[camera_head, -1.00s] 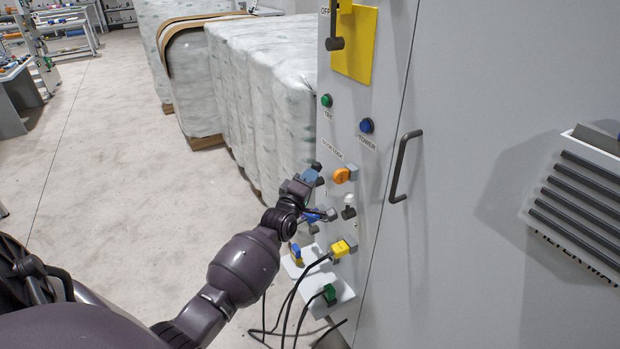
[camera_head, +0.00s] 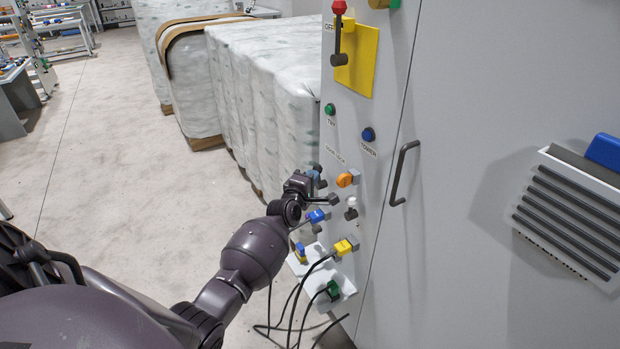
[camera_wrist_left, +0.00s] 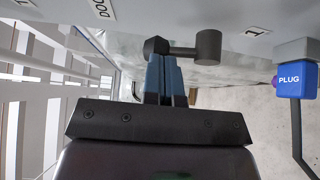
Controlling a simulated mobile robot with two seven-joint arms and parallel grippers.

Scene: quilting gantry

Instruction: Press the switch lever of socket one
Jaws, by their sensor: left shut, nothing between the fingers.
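My left gripper (camera_head: 314,178) is at the left edge of the grey cabinet panel, low down, with its blue fingers shut and empty. In the left wrist view the fingertips (camera_wrist_left: 163,62) are right at the hub of a dark switch lever (camera_wrist_left: 208,47), beside a label "1" (camera_wrist_left: 255,32). The lever's round knob lies to the right of the fingers. Whether the tips touch the hub I cannot tell. In the head view my gripper partly hides this lever. A blue plug (camera_wrist_left: 297,80) sits in a grey socket; the plug (camera_head: 316,216) is just below my gripper. My right gripper is out of view.
A yellow plug (camera_head: 343,247) and black cables hang below. A door handle (camera_head: 403,172) projects further right. Wrapped bales (camera_head: 262,95) stand behind; floor is open at left.

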